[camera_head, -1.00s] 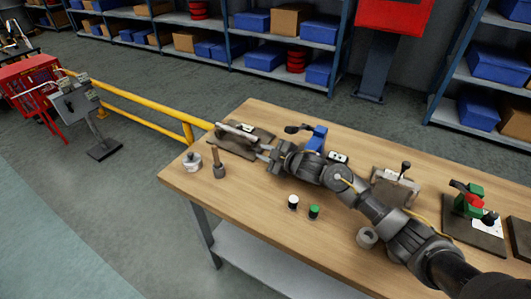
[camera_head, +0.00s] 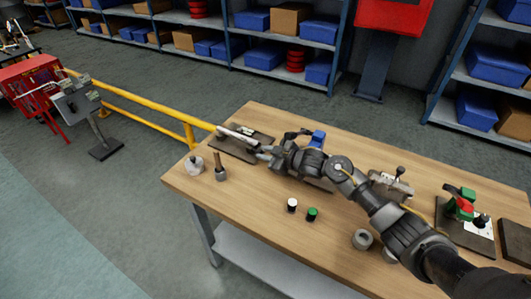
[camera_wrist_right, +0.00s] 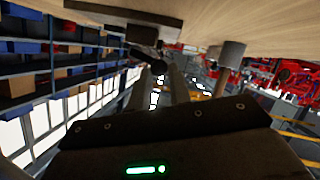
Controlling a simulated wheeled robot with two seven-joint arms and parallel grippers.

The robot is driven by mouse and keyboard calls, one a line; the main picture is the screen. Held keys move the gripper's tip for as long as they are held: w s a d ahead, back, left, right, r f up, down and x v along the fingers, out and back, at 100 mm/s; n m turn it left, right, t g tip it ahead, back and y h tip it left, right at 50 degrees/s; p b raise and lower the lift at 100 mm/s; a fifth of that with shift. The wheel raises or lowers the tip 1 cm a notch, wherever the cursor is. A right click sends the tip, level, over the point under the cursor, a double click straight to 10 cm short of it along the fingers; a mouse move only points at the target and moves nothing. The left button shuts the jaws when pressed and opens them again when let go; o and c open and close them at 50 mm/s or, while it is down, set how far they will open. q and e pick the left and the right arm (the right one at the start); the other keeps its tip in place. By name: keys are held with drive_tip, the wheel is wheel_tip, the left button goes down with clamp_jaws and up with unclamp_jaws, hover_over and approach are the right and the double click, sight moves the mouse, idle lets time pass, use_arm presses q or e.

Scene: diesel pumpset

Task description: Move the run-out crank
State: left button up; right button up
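A grey rod (camera_head: 238,134), which looks like the crank, lies over a dark plate (camera_head: 228,147) at the table's far left corner. My right gripper (camera_head: 259,151) is at the right end of that plate, close to the rod's near end. In the right wrist view my two grey fingers (camera_wrist_right: 171,88) stand apart with a bright gap between them, nothing clearly held. A dark part (camera_wrist_right: 146,48) is just beyond the fingertips; I cannot tell whether they touch it. My left gripper is not in view.
A white-topped button (camera_head: 292,205) and a green-topped button (camera_head: 312,214) stand in front of my right arm. The table's front left is clear.

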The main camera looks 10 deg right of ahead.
drive_tip(key=o, duration=0.4)
drive_tip(key=shift+w+d+f, duration=0.1)
drive_tip(key=shift+d, duration=0.05)
drive_tip(key=shift+o, duration=0.2)
drive_tip(key=b+v, duration=0.1)
drive_tip(key=v, duration=1)
